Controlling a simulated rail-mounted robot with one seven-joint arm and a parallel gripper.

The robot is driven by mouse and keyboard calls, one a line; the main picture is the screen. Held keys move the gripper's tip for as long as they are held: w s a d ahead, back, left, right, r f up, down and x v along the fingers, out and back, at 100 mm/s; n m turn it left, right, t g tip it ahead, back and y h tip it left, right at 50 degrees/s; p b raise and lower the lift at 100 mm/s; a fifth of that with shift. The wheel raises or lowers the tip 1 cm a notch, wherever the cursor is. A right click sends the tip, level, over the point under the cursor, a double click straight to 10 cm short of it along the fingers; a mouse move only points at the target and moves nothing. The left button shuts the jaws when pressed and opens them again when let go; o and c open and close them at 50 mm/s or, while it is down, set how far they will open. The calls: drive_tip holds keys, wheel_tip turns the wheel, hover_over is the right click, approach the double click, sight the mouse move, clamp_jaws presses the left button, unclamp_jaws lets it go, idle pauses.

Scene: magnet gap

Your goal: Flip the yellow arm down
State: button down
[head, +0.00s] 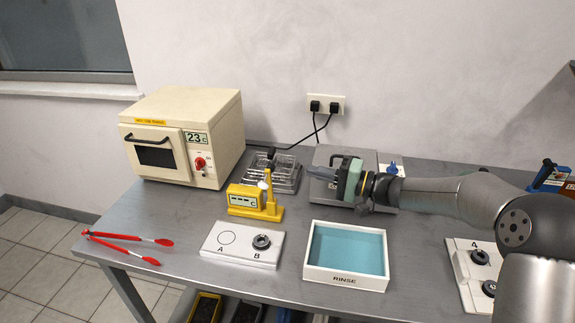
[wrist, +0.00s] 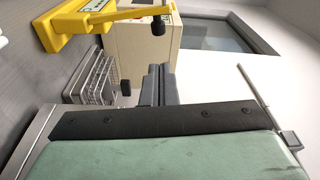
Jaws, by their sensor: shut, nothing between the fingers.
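The yellow device (head: 243,201) stands on the bench behind the white A/B plate. Its yellow arm (head: 269,190) stands up from the right part of the device. In the wrist view the yellow arm (wrist: 125,16) runs out from the yellow body (wrist: 68,28) and has a dark knob near its end. My gripper (head: 311,172) is right of the yellow arm and apart from it, with its fingers pointing left. In the wrist view its dark fingers (wrist: 159,82) are together and empty.
A wire rack (head: 284,175) stands behind the yellow device, and a cream oven (head: 186,135) is at the back left. The white A/B plate (head: 225,251) and the rinse tray (head: 345,281) lie in front. Red tongs (head: 125,239) lie at the left edge.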

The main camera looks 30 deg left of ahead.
drive_tip(key=p+x, duration=0.2)
drive_tip(key=x, duration=0.8)
drive_tip(key=shift+s+d+f+b, duration=0.1)
drive_tip(key=shift+f+b, duration=0.05)
drive_tip(key=shift+b, duration=0.15)
